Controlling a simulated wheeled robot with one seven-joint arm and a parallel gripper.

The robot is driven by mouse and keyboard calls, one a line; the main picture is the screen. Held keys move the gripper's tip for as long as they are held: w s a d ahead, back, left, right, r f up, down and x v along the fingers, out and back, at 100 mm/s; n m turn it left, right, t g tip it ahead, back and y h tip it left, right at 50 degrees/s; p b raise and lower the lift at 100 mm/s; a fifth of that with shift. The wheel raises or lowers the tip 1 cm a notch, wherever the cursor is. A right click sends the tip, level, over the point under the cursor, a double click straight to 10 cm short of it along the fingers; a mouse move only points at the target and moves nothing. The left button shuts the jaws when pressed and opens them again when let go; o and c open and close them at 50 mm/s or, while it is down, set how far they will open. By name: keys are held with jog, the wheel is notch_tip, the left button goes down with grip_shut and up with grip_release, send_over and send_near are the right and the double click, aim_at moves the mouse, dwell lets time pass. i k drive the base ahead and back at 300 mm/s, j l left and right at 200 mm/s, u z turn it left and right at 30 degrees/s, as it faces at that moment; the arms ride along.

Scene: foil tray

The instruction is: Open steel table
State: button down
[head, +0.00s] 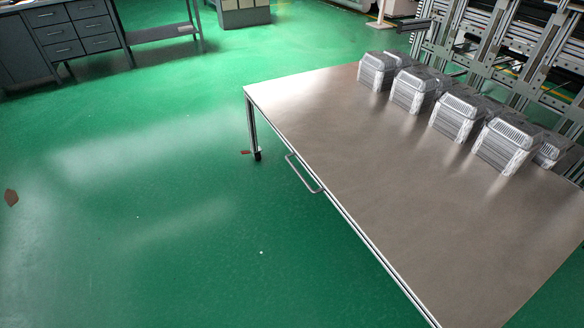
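The steel table (385,190) stands at the right of the head view, with a flat, brushed metal top. A thin bar handle (303,174) sticks out from its near left side, just below the top's edge. No open gap or pulled-out drawer shows at that side; what lies under the top is hidden. A leg (253,130) with a dark foot shows at the far left corner. My gripper is not in view.
Several ribbed grey containers (458,116) stand in rows along the table's far right side. A metal frame structure (510,45) rises behind them. The green floor (150,220) left of the table is broadly clear. Grey drawer cabinets (75,35) stand at the back left.

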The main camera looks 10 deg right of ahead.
aim_at(468, 243)
jog(key=i+j+u, duration=0.15)
jog(key=u, duration=0.3)
jog(key=i+j+u, duration=0.15)
jog(key=u, duration=0.35)
jog(key=i+j+u, duration=0.2)
jog(key=u, duration=0.25)
jog(key=i+z, duration=0.35)
jog(key=i+j+z, duration=0.15)
jog(key=i+z, duration=0.45)
jog(key=z, duration=0.2)
jog(key=i+z, duration=0.3)
jog(key=z, duration=0.15)
